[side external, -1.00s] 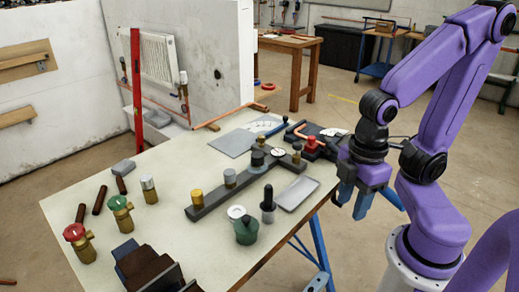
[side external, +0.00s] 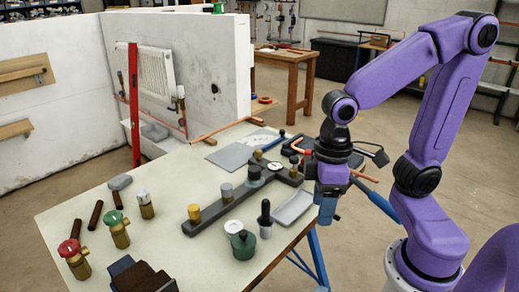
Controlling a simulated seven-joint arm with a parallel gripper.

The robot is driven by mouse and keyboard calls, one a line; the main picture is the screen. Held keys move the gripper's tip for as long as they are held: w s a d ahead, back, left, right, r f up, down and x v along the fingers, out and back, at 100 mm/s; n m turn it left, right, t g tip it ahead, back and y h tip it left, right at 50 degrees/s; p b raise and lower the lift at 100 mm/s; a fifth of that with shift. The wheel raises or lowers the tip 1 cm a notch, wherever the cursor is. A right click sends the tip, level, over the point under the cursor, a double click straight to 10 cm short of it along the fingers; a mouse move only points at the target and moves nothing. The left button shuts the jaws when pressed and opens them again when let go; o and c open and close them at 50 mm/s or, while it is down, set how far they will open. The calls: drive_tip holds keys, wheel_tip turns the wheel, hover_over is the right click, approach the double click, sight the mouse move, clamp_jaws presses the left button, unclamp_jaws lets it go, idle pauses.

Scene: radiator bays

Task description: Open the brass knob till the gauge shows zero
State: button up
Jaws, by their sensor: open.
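A dark bar-shaped manifold (side external: 222,213) lies across the table with several knobs standing on it. A brass knob (side external: 194,213) is at its near left end, and a smaller brass-coloured one (side external: 293,168) is near its far end. A grey knob (side external: 227,191) and a dark knob (side external: 254,174) stand between them. A white round gauge (side external: 274,167) sits by the far end; its needle is too small to read. My gripper (side external: 326,212) is open, points down and is right of the manifold by the table's right edge. It touches no knob, and nothing shows between its fingers.
Red-topped (side external: 73,256) and green-topped (side external: 117,228) valves stand at left.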

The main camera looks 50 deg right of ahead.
drive_tip(key=w+r+m+y, duration=0.1)
drive_tip(key=w+r+m, duration=0.1)
drive_tip(key=w+m, duration=0.95)
drive_tip(key=m+t+y, duration=0.2)
drive_tip(key=m+t, duration=0.1)
drive_tip(key=m, duration=2)
hover_over(258, 150)
drive_tip(key=s+d, duration=0.5)
drive_tip(key=x, duration=1.2)
drive_tip(key=d+x, duration=0.1)
drive_tip(key=x, duration=0.4)
drive_tip(key=shift+w+a+f, duration=0.15)
drive_tip(key=shift+w+f, duration=0.05)
drive_tip(key=shift+f, duration=0.3)
drive_tip(key=shift+c, duration=0.3)
drive_tip(key=c, duration=1)
